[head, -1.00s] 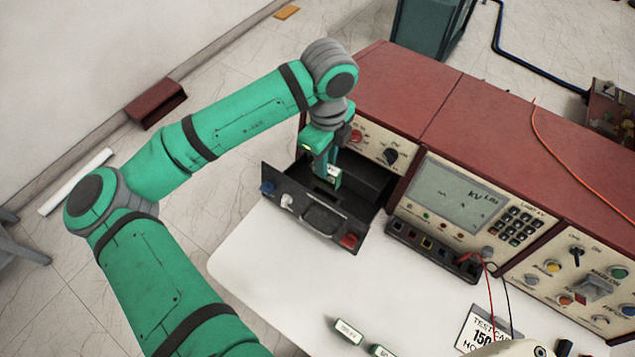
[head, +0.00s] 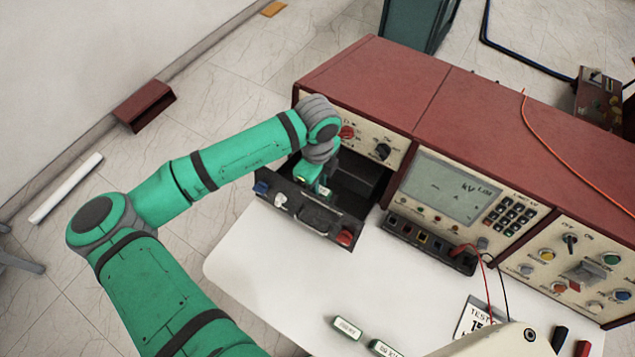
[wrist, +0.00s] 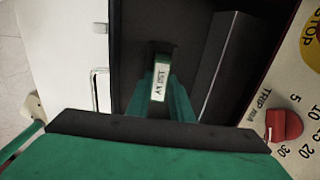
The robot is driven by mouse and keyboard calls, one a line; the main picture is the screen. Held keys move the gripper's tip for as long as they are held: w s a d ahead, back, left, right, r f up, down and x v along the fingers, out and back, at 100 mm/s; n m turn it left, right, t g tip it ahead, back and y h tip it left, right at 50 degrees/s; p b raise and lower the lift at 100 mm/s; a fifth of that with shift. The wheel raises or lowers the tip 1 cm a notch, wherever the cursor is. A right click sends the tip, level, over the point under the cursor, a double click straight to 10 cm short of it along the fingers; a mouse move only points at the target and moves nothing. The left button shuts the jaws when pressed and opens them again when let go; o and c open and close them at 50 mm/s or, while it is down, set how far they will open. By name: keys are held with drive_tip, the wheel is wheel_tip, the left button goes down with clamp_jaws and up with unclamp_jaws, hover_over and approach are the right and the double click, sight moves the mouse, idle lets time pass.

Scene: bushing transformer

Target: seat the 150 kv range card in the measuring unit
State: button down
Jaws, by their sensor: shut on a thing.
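The 150 kV range card (wrist: 161,80) is a small dark green block with a white label, upright between my gripper's fingers in the wrist view. My gripper (wrist: 162,92) is shut on it. In the head view my gripper (head: 318,190) is down inside the open dark drawer (head: 352,196) of the measuring unit, and the card is mostly hidden by it. The drawer sticks out below the unit's left panel. Whether the card touches the drawer's floor or a slot cannot be told.
The drawer's front (head: 307,216) carries a handle and blue, white and red parts. Two more green cards, one at the left (head: 347,328) and another (head: 385,348), lie on the white table (head: 250,265). The display panel (head: 455,188) stands right of the drawer, with red and black leads below.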

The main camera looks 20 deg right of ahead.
drive_tip(key=c, duration=1.6)
unclamp_jaws()
drive_tip(key=shift+r, duration=0.15)
wheel_tip(320, 180, up, 12)
drive_tip(key=shift+f, duration=0.1)
